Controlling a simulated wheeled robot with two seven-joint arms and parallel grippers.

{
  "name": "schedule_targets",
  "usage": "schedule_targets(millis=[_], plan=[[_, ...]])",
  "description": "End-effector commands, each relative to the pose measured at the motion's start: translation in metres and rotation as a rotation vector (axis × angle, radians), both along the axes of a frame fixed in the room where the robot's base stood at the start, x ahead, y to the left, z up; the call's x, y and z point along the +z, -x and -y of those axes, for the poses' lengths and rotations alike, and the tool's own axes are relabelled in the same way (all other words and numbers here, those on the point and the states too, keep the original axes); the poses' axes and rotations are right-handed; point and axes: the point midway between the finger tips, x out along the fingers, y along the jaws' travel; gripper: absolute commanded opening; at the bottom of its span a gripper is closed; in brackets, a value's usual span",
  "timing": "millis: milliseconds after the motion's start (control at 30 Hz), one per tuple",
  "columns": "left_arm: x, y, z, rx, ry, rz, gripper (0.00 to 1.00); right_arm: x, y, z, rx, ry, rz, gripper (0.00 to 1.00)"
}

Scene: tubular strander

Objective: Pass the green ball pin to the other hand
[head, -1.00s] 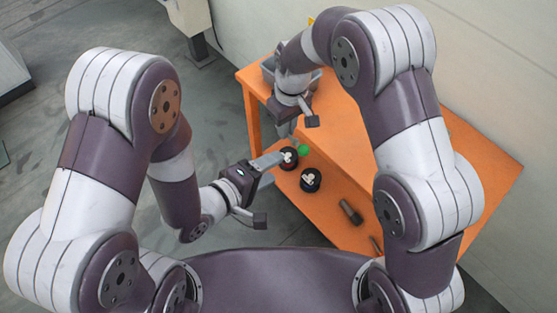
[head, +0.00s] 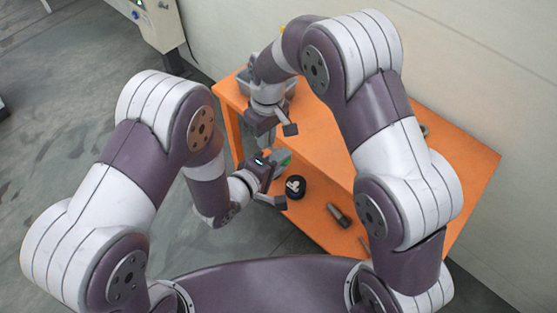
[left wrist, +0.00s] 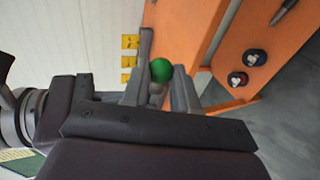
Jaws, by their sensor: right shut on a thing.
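The orange table (head: 440,170) has a lower ledge. A black round part with a white top (head: 295,186) and a dark cylinder (head: 338,214) lie there. The left wrist view shows two black round parts (left wrist: 256,57) (left wrist: 237,79). A grey bin (head: 244,82) stands at the table's back left.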

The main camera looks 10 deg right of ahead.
Motion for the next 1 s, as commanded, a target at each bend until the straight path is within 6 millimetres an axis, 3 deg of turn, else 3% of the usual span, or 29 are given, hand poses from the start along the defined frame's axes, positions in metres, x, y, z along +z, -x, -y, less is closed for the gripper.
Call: schedule_targets(millis=[67,100,167,467,867,967,1000], plan=[[-0.002,0.001,-0.001,0.001,-0.005,-0.006,0.0,0.001,0.0,0.0,0.0,-0.001,0.001,0.0],[-0.002,0.001,-0.001,0.001,-0.005,-0.006,0.0,0.001,0.0,0.0,0.0,-0.001,0.001,0.24],[-0.002,0.001,-0.001,0.001,-0.005,-0.005,0.0,0.001,0.0,0.0,0.0,0.0,0.0,0.41],[-0.001,0.001,-0.001,0.001,-0.004,-0.005,0.0,0.003,-0.001,0.0,0.0,0.0,0.001,0.41],[-0.001,0.001,-0.001,0.001,-0.003,-0.004,0.0,0.071,-0.005,0.006,-0.003,0.0,0.002,0.41],[-0.001,0.001,-0.001,0.001,-0.003,-0.004,0.0,0.089,-0.012,0.02,-0.04,-0.01,0.029,0.41],[-0.001,0.001,-0.001,0.001,-0.003,-0.004,0.0,0.098,-0.01,0.034,-0.07,-0.012,0.038,0.41]])
